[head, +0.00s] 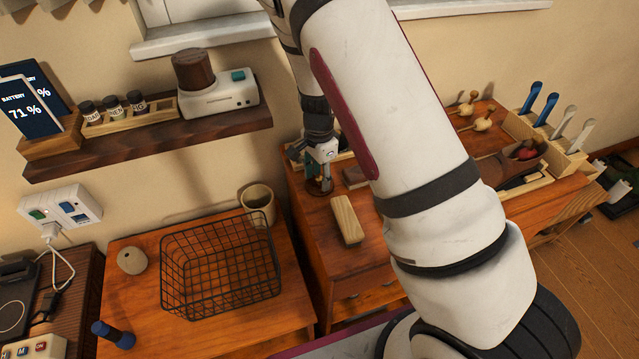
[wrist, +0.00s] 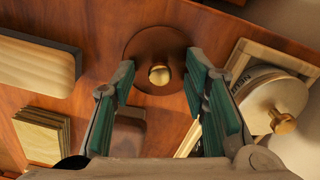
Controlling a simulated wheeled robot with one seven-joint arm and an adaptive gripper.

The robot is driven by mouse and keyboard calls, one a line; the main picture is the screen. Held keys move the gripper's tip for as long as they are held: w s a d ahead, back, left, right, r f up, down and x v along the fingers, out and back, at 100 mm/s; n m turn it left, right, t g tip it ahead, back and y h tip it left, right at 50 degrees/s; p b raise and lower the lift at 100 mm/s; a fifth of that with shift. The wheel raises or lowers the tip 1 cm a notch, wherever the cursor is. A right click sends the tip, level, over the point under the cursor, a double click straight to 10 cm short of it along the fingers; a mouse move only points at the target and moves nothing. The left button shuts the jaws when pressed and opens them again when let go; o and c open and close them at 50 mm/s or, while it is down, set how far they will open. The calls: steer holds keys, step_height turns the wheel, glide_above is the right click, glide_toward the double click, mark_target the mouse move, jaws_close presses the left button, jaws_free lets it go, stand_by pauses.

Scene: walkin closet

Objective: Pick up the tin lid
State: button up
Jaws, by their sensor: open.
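A brown round lid (wrist: 142,46) with a brass knob lies flat on the wooden top in the wrist view; I take it as the tin lid. My gripper (wrist: 160,80) is open, its two green-padded fingers apart, with the knob showing between the fingertips. No contact with the lid is visible. In the head view my gripper (head: 322,172) points down at the dresser's left end, close above the dark lid (head: 314,188), which it partly hides.
A pale wooden block (wrist: 35,62) lies left of the lid, with a stack of tan cards (wrist: 40,135) below it. A labelled round container (wrist: 268,95) with a brass knob stands close right. In the head view a wire basket (head: 220,268) sits on the lower left table.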

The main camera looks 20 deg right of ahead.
steer(key=shift+c, duration=0.2)
steer(key=c, duration=0.9)
